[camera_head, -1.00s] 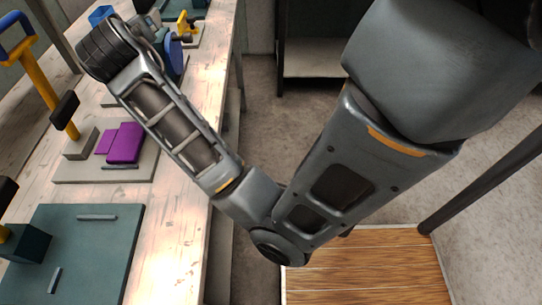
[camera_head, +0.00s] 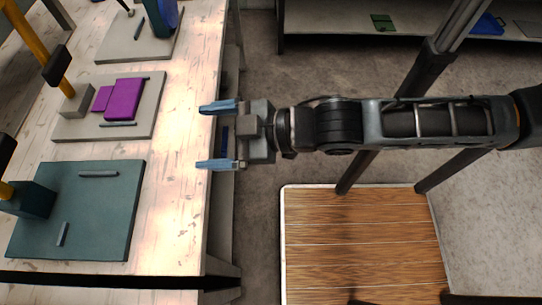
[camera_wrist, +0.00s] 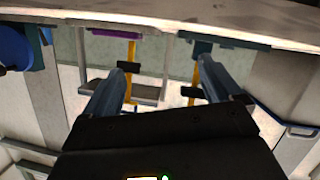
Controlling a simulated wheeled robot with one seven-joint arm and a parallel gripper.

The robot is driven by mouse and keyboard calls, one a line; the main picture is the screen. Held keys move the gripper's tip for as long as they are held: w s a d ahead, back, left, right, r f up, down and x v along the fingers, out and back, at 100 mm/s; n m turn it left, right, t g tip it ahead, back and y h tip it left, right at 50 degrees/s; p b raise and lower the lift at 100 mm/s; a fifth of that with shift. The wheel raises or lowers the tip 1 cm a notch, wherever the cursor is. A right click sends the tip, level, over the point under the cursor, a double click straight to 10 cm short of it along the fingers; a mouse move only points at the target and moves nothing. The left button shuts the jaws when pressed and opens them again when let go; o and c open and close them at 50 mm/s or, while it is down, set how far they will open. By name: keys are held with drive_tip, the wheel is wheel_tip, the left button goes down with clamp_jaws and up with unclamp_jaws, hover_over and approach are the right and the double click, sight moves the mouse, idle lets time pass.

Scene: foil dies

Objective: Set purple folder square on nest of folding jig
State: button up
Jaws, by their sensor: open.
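The purple folder (camera_head: 123,98) lies on a light grey plate (camera_head: 80,128) on the workbench, in the left of the head view. A smaller purple flap or piece (camera_head: 102,98) sits at its left, by a grey block (camera_head: 76,100) under a yellow lever. I cannot tell whether this plate is the folding jig. My gripper (camera_head: 203,136) is open and empty at the bench's right edge, its blue fingers pointing left, apart from the folder. In the wrist view, my gripper (camera_wrist: 165,68) faces the bench edge, and a purple strip (camera_wrist: 115,33) shows at the top.
A teal plate (camera_head: 105,215) with a dark block and short bars lies nearer on the bench. Another grey plate (camera_head: 118,45) with a blue part is farther back. A shelf (camera_head: 340,35) with green and blue pieces stands behind. A wooden platform (camera_head: 360,240) is on the floor.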

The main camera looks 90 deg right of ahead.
drive_tip(key=s+a+r+m+y, duration=0.1)
drive_tip(key=s+a+r+m, duration=0.1)
drive_tip(key=s+a, duration=0.5)
drive_tip(key=s+r, duration=0.1)
drive_tip(key=s, duration=0.1)
drive_tip(key=shift+s+r+m, duration=0.2)
drive_tip(key=shift+s+m, duration=0.1)
drive_tip(key=shift+s, duration=0.1)
